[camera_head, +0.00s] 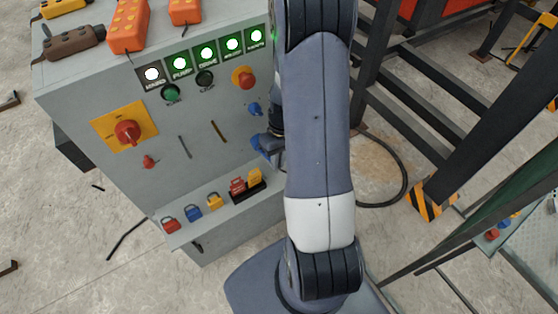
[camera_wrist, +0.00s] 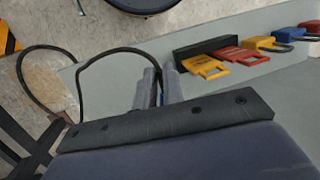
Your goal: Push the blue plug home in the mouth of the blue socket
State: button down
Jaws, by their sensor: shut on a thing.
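The blue socket (camera_head: 255,109) appears to be the small blue fitting on the grey cabinet's front, below the red knob. The blue plug (camera_head: 259,143) shows as a blue piece below it, close to the panel. My gripper (camera_head: 274,141) is shut on the plug, partly hidden behind my arm. In the wrist view my gripper's fingers (camera_wrist: 158,88) are close together, with a black cable (camera_wrist: 110,52) looping away from between them. The plug's body and the socket's mouth cannot be made out there. A gap between plug and socket shows in the head view.
The grey cabinet (camera_head: 80,95) has a ledge with several padlocks (camera_head: 215,202) below the panel. A red rotary switch (camera_head: 127,132) is at left. Dark steel posts and stairs (camera_head: 440,150) stand at right. The cable (camera_head: 405,185) loops over the floor.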

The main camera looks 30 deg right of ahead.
jog(key=shift+w, duration=0.2)
jog(key=c, duration=1.4)
grip_release()
jog(key=shift+c, duration=0.2)
jog(key=shift+r, duration=0.15)
